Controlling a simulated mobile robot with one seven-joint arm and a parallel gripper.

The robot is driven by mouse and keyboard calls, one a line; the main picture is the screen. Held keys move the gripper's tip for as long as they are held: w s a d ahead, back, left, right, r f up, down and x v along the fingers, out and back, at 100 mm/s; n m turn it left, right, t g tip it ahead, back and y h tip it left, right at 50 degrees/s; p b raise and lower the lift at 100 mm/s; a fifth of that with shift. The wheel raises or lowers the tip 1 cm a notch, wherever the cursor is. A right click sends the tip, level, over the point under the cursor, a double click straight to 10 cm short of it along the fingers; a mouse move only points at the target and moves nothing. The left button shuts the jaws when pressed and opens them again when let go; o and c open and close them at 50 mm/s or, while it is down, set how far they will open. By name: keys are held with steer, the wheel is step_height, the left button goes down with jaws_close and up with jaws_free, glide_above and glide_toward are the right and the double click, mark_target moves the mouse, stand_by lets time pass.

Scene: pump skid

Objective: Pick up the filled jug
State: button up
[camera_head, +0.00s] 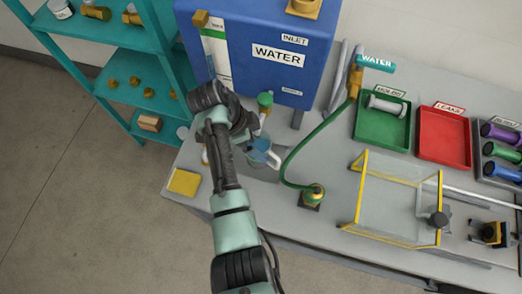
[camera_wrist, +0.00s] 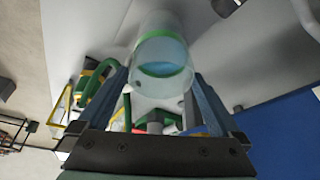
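The filled jug (camera_head: 262,153) is a clear, pale vessel with blue water inside and a light handle. It stands on the grey bench in front of the blue water tank. My gripper (camera_head: 246,131) is just to its upper left in the head view, partly covering it. In the wrist view the jug (camera_wrist: 162,60) shows between and just beyond the two spread fingers of my gripper (camera_wrist: 160,80). The fingers are apart and I see no clear contact; the jug looks free of them. The gripper's fingertips are partly hidden in the head view.
The blue water tank (camera_head: 262,55) stands behind. A green hose (camera_head: 318,133) curves right of the jug to a brass fitting (camera_head: 312,193). A yellow-edged clear guard (camera_head: 395,200), green tray (camera_head: 382,135) and red tray (camera_head: 443,145) lie farther right. A yellow pad (camera_head: 184,182) lies left.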

jaws_close()
steer(key=shift+r, duration=0.1)
stand_by(0.4)
